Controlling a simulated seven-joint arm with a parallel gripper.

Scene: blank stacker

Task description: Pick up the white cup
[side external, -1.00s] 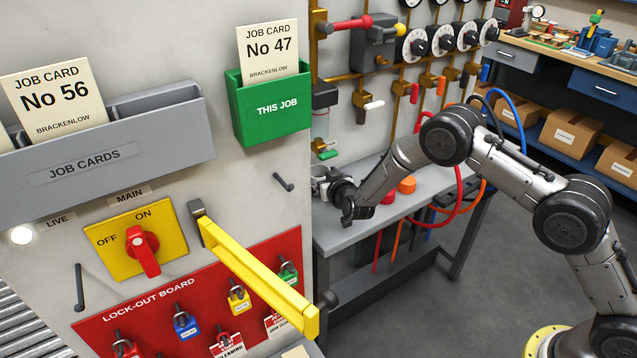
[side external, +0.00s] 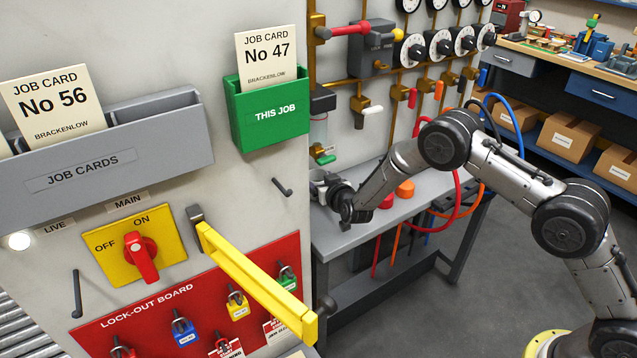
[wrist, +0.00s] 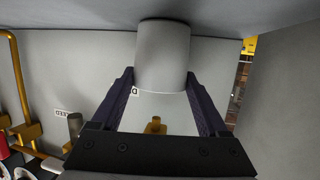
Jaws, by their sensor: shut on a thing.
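A plain pale grey-white cylinder, which I take as the white cup (wrist: 162,50), is at the top middle of the wrist view. My gripper (wrist: 161,80) has its two dark fingers on either side of it, and it is shut on the cup. A lighter patch shows below the cup between the fingers, and I cannot tell what it is. In the side external view my gripper (side external: 345,203) is low over the left end of the grey bench (side external: 390,225), near the cabinet edge. I cannot make out the cup there.
The cabinet carries a green card holder (side external: 270,110) and a long yellow lever (side external: 260,285) that sticks out toward the front. Brass pipes and dials (side external: 413,47) line the wall behind. Red and orange hoses (side external: 458,205) hang at the bench's right.

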